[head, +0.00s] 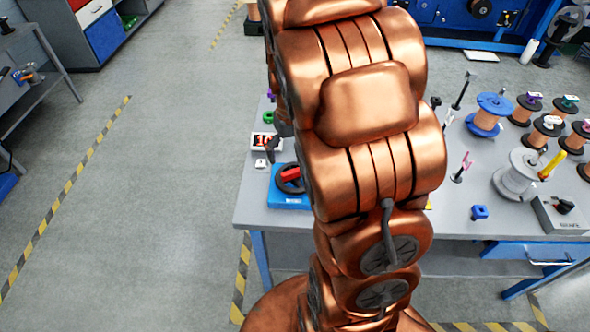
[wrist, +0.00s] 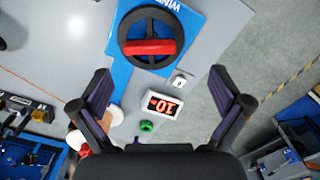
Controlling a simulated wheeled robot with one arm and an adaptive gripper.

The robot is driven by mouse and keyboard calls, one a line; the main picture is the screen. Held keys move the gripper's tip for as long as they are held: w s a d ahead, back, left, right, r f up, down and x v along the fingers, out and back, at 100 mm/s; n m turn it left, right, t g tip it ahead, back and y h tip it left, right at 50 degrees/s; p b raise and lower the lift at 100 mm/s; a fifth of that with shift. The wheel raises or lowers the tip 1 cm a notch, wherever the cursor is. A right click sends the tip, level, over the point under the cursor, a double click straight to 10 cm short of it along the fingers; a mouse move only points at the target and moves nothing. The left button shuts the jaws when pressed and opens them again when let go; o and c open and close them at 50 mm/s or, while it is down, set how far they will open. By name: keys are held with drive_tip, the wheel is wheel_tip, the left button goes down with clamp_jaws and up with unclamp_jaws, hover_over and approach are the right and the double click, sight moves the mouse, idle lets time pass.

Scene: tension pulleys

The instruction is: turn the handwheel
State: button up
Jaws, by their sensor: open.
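The handwheel (head: 290,187) is a black ring with a red bar across it, mounted on a blue base (head: 287,203) near the table's left front corner. My arm partly covers it in the head view. In the wrist view the whole handwheel (wrist: 127,41) shows at the top, its red bar lying nearly level across the picture. My gripper (wrist: 160,72) is open and empty, with its two dark fingers spread wide. The handwheel lies beyond the fingertips, between their lines, and they appear apart from it. In the head view my gripper is mostly hidden behind my arm.
A display (wrist: 162,105) with red digits stands beside the blue base, with a small white block (wrist: 180,81) and a green ring (wrist: 147,126) near it. Spools, including a blue one (head: 488,117), crowd the table's right side. Floor left of the grey table (head: 400,222) is clear.

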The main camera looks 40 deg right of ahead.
sight(296, 170)
drive_tip(key=shift+w+d+f, duration=0.3)
drive_tip(key=shift+d+f, duration=0.15)
drive_tip(key=shift+d, duration=0.05)
drive_tip(key=shift+w+d+f, duration=0.3)
drive_tip(key=shift+d+f, duration=0.1)
drive_tip(key=shift+d, duration=0.1)
drive_tip(key=shift+f+p, duration=1.1)
drive_tip(key=shift+f, duration=2.65)
drive_tip(key=c, duration=0.9)
drive_tip(key=shift+f+m+b, duration=0.25)
drive_tip(key=shift+m+b, duration=0.35)
drive_tip(key=shift+b, duration=0.6)
drive_tip(key=shift+r+m, duration=0.2)
drive_tip(key=shift+m, duration=0.1)
